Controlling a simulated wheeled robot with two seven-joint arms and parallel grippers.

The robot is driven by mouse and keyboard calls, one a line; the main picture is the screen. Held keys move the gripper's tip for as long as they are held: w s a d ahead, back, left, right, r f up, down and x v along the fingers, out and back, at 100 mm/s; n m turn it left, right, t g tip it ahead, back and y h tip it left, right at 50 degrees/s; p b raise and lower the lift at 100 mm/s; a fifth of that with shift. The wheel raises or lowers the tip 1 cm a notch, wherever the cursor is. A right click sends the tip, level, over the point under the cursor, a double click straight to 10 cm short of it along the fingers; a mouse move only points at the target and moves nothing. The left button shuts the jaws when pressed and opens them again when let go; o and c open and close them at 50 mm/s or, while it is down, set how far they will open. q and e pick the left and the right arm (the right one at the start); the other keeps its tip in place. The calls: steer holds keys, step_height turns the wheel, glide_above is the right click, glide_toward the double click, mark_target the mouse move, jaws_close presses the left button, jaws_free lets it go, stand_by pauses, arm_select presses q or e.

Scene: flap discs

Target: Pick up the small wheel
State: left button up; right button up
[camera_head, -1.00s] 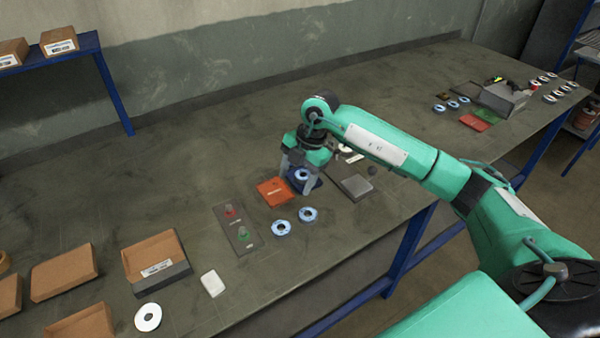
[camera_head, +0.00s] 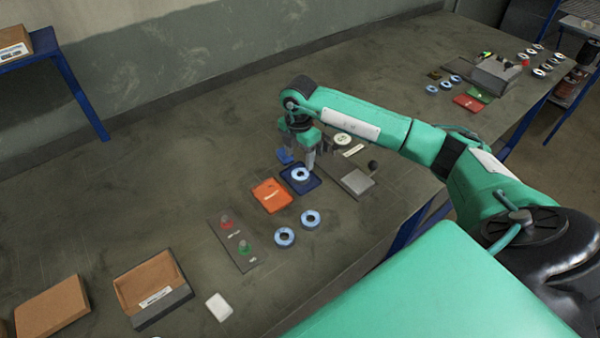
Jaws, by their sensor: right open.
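My right gripper (camera_head: 297,157) points down just behind the wheel on the pad. It is open and holds nothing that I can see; its fingers are partly hidden by the wrist. A larger pale disc (camera_head: 342,140) lies behind, partly beside my arm. My left gripper is not in view.
An orange-red pad (camera_head: 271,195) lies left of the blue pad, and a grey block (camera_head: 357,182) to its right. A panel with red and green buttons (camera_head: 236,240), a cardboard box (camera_head: 150,287) and a white block (camera_head: 219,307) are nearer. The back left bench is clear.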

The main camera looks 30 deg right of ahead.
mark_target(300, 170)
steer(key=shift+w+f, duration=0.1)
steer(key=shift+f, duration=0.7)
steer(key=shift+d+f+p, duration=0.1)
steer(key=shift+f+p, duration=0.55)
steer(key=shift+p, duration=0.05)
step_height(300, 170, down, 4)
steer(key=shift+d+r+p, duration=0.1)
steer(key=shift+r+p, duration=0.15)
steer(key=shift+p, duration=0.35)
steer(key=shift+f, duration=0.2)
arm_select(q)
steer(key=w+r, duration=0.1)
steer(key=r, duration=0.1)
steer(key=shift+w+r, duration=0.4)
arm_select(e)
steer(key=c, duration=0.8)
steer(key=shift+o, duration=0.2)
